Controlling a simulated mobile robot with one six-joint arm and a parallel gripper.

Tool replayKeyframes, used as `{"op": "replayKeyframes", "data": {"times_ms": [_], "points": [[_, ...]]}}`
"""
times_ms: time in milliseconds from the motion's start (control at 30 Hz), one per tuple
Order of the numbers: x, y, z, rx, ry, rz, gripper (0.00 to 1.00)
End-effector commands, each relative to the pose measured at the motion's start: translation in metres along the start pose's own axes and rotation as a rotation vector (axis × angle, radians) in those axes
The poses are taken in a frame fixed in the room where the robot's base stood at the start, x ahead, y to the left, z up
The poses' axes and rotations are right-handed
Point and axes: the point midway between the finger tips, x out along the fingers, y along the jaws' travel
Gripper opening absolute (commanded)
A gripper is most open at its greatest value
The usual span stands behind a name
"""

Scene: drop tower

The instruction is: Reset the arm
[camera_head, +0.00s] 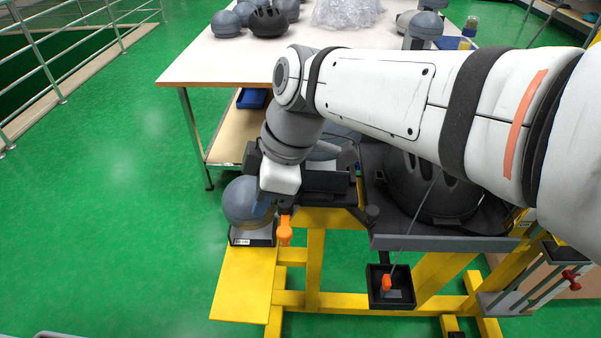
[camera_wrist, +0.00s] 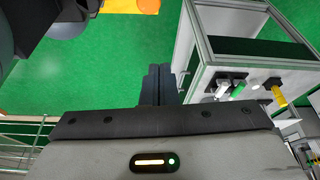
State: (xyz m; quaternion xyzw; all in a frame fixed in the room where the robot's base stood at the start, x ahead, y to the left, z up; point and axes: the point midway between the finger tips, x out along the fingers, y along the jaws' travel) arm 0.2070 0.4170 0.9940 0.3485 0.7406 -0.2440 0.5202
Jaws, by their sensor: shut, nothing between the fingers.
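My gripper shows in the wrist view (camera_wrist: 158,84). Its two dark fingers are together with nothing between them. In the head view my arm reaches in from the right and bends down at the wrist over the left part of the yellow-framed drop tower (camera_head: 318,262). The fingers are hard to make out there against the dark parts of the tower. A grey headform (camera_head: 247,201) stands on a base on the yellow plate (camera_head: 240,287), just below and left of my wrist. An orange handle (camera_head: 285,231) is right beside it.
A black helmet (camera_head: 432,188) sits in the tower, partly behind my arm. A small black box (camera_head: 377,299) with an orange piece hangs lower. A white table (camera_head: 210,66) with helmets and headforms stands behind. Green floor (camera_head: 110,200) is free at left.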

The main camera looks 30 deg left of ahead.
Motion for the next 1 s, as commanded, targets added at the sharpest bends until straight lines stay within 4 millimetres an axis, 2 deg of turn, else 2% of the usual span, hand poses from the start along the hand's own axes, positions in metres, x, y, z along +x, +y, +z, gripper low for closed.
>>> {"op": "replayKeyframes", "data": {"times_ms": [33, 133, 433, 533, 567, 667, 767, 800, 867, 1000], "points": [[-0.009, 0.001, 0.0, 0.001, 0.001, 0.002, 0.0], [-0.018, 0.001, 0.0, 0.001, 0.0, 0.002, 0.0], [-0.024, 0.001, 0.002, 0.006, -0.001, 0.002, 0.0], [-0.032, 0.003, 0.015, 0.061, -0.008, 0.017, 0.0], [-0.037, 0.004, 0.022, 0.097, -0.012, 0.027, 0.0], [-0.058, 0.005, 0.063, 0.281, -0.033, 0.076, 0.0], [-0.083, -0.001, 0.117, 0.541, -0.057, 0.144, 0.0], [-0.092, -0.006, 0.14, 0.651, -0.067, 0.173, 0.0], [-0.105, -0.017, 0.171, 0.813, -0.077, 0.216, 0.0], [-0.131, -0.052, 0.236, 1.186, -0.093, 0.322, 0.0]]}}
